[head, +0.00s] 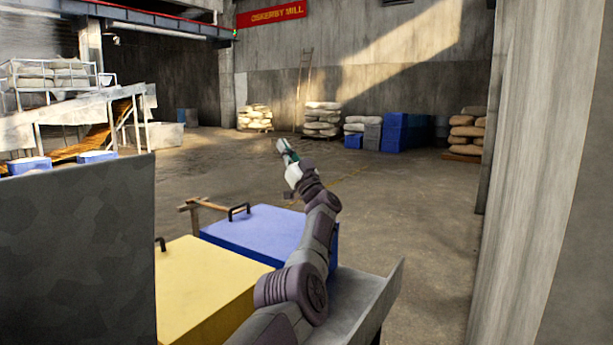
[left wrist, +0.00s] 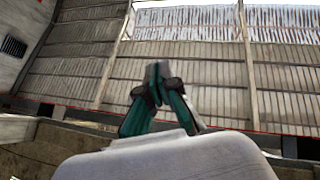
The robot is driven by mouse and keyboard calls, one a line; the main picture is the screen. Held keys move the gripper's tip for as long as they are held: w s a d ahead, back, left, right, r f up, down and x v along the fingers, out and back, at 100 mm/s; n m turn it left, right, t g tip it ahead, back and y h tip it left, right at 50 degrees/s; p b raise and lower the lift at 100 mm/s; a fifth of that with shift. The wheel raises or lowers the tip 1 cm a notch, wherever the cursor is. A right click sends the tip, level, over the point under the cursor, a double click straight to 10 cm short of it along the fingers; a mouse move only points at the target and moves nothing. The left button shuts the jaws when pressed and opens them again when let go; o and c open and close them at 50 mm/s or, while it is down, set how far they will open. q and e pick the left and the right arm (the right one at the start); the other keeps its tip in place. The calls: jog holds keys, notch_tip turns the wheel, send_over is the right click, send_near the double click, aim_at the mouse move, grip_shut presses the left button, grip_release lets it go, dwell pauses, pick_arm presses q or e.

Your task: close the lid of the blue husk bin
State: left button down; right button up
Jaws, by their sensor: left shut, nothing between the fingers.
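The blue husk bin (head: 325,252) stands low in the middle of the head view. Its blue lid (head: 262,228) looks flat over the top, with a dark handle (head: 238,212) near its far left corner. My left arm crosses in front of the bin's right part and hides some of it. My left gripper (head: 282,147) is beyond and above the lid, apart from it. It is shut and empty. In the left wrist view its fingertips (left wrist: 158,72) meet against the roof; no bin shows there. My right gripper is in neither view.
A yellow bin (head: 205,280) with a dark handle stands next to the blue one. A grey panel (head: 75,250) blocks the left, and a concrete pillar (head: 545,180) the right. Open floor (head: 400,205) lies beyond. Sacks (head: 322,118) and blue crates (head: 400,132) stand far back.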

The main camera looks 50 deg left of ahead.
pick_arm(q)
jog(key=v, duration=1)
jog(key=shift+s+f, duration=0.15)
jog(key=shift+s, duration=0.1)
